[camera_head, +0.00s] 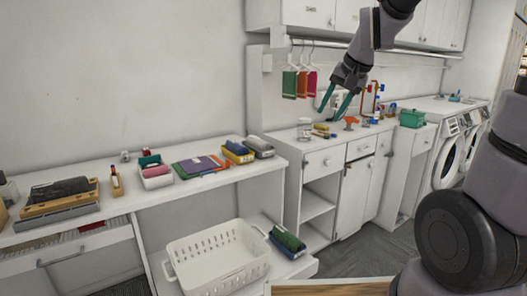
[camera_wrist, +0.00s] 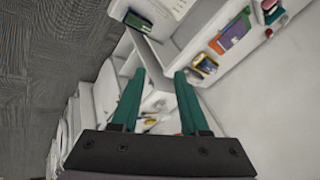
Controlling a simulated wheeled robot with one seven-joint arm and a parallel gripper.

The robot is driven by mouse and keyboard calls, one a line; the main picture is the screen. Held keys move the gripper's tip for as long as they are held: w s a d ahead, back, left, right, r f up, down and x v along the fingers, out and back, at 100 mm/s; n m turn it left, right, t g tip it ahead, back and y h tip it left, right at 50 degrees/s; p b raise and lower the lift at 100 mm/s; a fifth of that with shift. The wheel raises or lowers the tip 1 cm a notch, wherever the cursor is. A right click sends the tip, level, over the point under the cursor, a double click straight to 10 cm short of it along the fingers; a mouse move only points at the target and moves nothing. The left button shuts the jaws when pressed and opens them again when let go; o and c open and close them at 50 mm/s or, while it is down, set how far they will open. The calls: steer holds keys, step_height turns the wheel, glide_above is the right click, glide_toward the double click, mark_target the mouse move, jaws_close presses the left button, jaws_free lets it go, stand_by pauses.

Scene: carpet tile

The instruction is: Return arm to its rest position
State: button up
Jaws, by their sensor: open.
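My gripper (camera_head: 335,100) is raised in the head view, with its two teal fingers spread apart and nothing between them. It hangs in the air in front of the white counter (camera_head: 318,154) and looks apart from everything. My arm reaches up to the top of the head view, and a large part of it also fills the right side. In the wrist view the teal fingers (camera_wrist: 155,95) are apart and empty, pointing towards the shelves and counter.
A white basket (camera_head: 222,258) sits on a low shelf at the front. The left worktop (camera_head: 140,202) carries boxes and folders. Cloths (camera_head: 290,83) hang from a rail beside my gripper. Upper cabinets (camera_head: 312,12) are close above. Washing machines (camera_head: 448,150) stand at the right. Grey floor (camera_head: 365,250) is open between.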

steer(key=s+d+r, duration=0.2)
steer(key=s+d, duration=0.1)
steer(key=s, duration=0.5)
steer(key=s+d+r+t, duration=0.1)
steer(key=s+d+r, duration=0.2)
steer(key=s, duration=0.6)
steer(key=shift+d+r+n+h, duration=0.2)
steer(key=shift+r+n+h, duration=0.1)
steer(key=shift+n+h, duration=0.1)
